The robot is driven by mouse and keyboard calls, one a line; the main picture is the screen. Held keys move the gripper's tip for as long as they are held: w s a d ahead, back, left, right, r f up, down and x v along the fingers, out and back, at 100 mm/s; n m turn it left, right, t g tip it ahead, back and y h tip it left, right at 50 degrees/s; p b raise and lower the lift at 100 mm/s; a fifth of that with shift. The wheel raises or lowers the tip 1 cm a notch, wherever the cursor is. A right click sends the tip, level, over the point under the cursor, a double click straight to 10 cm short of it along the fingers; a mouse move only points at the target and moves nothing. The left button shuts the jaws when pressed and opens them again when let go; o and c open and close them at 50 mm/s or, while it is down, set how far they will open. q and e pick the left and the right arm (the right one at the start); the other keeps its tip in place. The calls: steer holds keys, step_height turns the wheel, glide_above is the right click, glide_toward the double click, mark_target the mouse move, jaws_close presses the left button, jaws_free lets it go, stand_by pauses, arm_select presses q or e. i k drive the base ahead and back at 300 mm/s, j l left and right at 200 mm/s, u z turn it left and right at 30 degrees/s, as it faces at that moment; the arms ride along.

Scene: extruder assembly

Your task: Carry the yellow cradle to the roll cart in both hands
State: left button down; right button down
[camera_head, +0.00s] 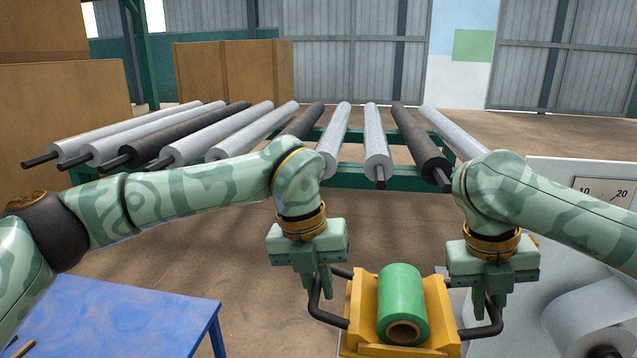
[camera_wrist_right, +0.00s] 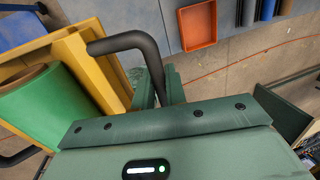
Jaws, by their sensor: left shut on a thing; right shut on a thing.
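The yellow cradle (camera_head: 360,315) is at the bottom middle of the head view, with a green roll (camera_head: 402,295) lying in it. A black bar handle sticks out on each side of it. My left gripper (camera_head: 325,287) is shut on the left handle (camera_head: 318,308). My right gripper (camera_head: 488,302) is shut on the right handle (camera_head: 496,325). In the right wrist view the yellow cradle (camera_wrist_right: 85,62), the green roll (camera_wrist_right: 50,112) and the black right handle (camera_wrist_right: 125,41) show, with the handle running down to my fingers. I cannot make out the roll cart for certain.
A green rack (camera_head: 345,178) with several white and black rollers stands ahead. A blue table (camera_head: 120,315) is at the lower left, a grey machine (camera_head: 565,285) with a dial at the right. Cardboard boxes (camera_head: 235,80) stand at the back left. The right wrist view shows an orange tray (camera_wrist_right: 198,25).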

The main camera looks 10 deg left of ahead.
mark_target(165, 336)
steer(key=k+j, duration=0.1)
steer(key=j, duration=0.3)
steer(key=k+j, duration=0.1)
steer(key=j, duration=0.3)
steer(key=k+j, duration=0.15)
steer(key=j, duration=0.2)
steer(key=k+j, duration=0.1)
steer(key=j, duration=0.3)
steer(key=k+j, duration=0.1)
steer(key=j, duration=0.3)
steer(key=k+j, duration=0.1)
steer(key=j, duration=0.3)
steer(key=k+j, duration=0.15)
steer(key=j, duration=0.2)
steer(key=k+j, duration=0.1)
steer(key=j, duration=0.3)
